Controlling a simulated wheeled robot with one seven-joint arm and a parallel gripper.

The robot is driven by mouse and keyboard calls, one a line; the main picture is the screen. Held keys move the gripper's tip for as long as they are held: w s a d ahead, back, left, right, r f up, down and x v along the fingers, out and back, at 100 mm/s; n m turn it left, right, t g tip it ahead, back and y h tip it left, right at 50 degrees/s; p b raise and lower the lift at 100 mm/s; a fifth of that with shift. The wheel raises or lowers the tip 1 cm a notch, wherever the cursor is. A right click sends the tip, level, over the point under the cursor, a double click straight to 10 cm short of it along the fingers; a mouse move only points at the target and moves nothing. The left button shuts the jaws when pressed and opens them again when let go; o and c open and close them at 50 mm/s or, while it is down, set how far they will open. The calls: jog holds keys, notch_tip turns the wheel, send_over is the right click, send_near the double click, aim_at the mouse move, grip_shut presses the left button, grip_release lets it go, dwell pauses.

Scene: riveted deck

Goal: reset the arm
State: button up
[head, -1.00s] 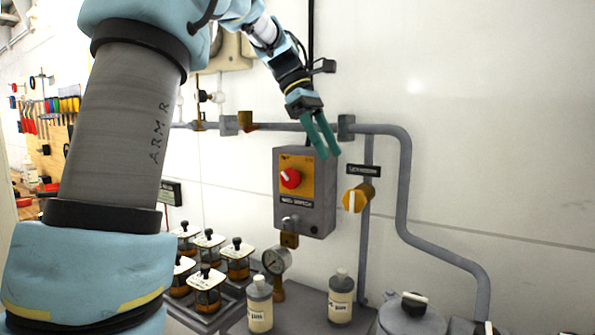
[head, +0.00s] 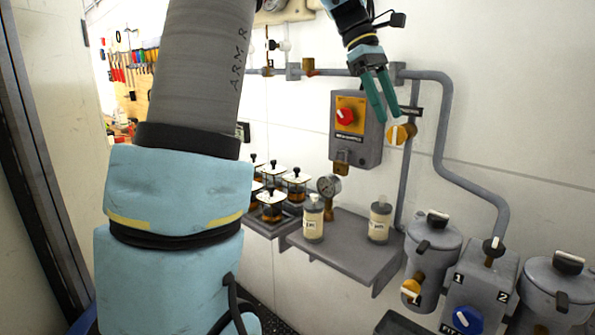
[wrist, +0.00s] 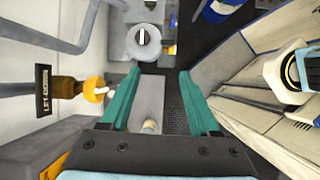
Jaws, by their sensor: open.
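My gripper (head: 381,96) has green fingers and is raised in front of the wall in the head view. Its fingers are apart with nothing between them. It hangs in front of the grey switch box (head: 358,150), just right of the box's red knob (head: 345,116). In the wrist view my gripper (wrist: 152,100) also shows open and empty, pointing down past a shelf. My arm fills the left part of the head view.
A yellow valve knob (head: 397,134) sits close below the fingers. Grey pipes (head: 443,140) run along the wall. Two bottles (head: 313,218) stand on a grey shelf (head: 345,246), with lidded jars (head: 272,205) to the left. Grey canisters (head: 432,245) stand lower right.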

jog(key=s+a+f+m+t+y, duration=0.1)
jog(key=s+a+f+m, duration=0.2)
jog(key=a+f, duration=0.5)
jog(key=s+a+f+m+t+y, duration=0.1)
jog(key=s+a+f+m+t, duration=0.1)
jog(key=a+f, duration=0.6)
jog(key=s+a+f+m+t+y, duration=0.2)
jog(key=s+a+f+m, duration=0.2)
jog(key=a+f, duration=0.4)
jog(key=shift+f+m, duration=0.6)
jog(key=shift+f, duration=0.3)
